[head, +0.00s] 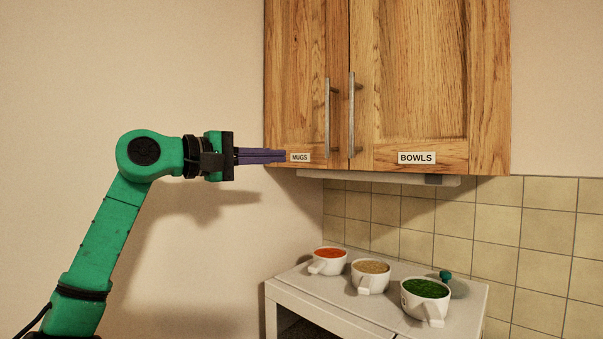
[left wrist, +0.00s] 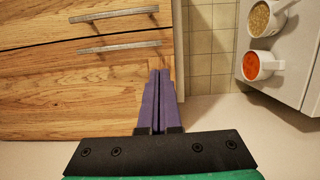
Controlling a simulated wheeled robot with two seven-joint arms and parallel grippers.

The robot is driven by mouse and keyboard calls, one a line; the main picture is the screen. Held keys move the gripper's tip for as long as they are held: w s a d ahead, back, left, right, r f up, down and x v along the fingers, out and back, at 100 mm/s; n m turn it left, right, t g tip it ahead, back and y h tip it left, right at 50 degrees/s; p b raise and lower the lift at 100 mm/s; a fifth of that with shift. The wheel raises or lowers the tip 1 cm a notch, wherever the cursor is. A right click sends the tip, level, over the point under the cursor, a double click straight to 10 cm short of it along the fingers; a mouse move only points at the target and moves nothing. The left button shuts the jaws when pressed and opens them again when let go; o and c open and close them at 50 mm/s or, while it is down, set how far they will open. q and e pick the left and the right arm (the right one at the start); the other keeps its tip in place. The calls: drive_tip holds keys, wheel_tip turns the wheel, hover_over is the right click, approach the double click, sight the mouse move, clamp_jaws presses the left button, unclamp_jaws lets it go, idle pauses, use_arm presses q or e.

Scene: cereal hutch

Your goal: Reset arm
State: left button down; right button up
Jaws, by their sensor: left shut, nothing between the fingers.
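My left arm is green and comes in from the left in the head view. My left gripper (head: 284,156) has purple fingers pressed together with nothing between them. Its tips show in front of the lower left corner of the wooden wall cabinet (head: 425,70), near the "MUGS" label (head: 300,157). I cannot tell whether they touch the cabinet. In the left wrist view the shut fingers (left wrist: 159,75) point up the picture, beside the cabinet's lower edge. My right gripper is in neither view.
Both cabinet doors are shut, with metal handles (head: 327,118) and a "BOWLS" label (head: 416,158). Below stands a white-topped unit (head: 300,279) with an orange-filled mug (head: 327,268), a beige-filled mug (head: 368,283) and a green-filled mug (head: 424,311). Open air lies between cabinet and unit.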

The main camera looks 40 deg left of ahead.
use_arm(q)
drive_tip(key=shift+v, duration=1.05)
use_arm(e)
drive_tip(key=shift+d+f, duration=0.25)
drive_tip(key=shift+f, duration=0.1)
use_arm(q)
drive_tip(key=shift+w, duration=0.1)
